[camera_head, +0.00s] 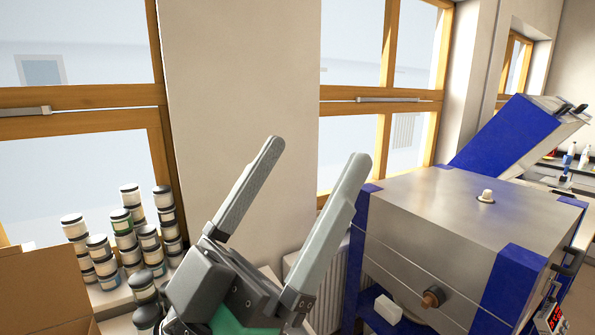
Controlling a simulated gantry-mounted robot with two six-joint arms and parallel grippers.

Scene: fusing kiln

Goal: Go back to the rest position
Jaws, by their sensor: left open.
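My left gripper (313,157) is raised in the lower middle of the head view, its two long grey fingers pointing up and spread apart. It is open, with nothing between the fingers. Behind the fingers are the wall and the window. The fusing kiln (455,205), a steel box with blue corners, stands to the right of the gripper with its top closed. My right gripper does not show in this view.
A second blue kiln with a raised lid (510,135) is at the back right.

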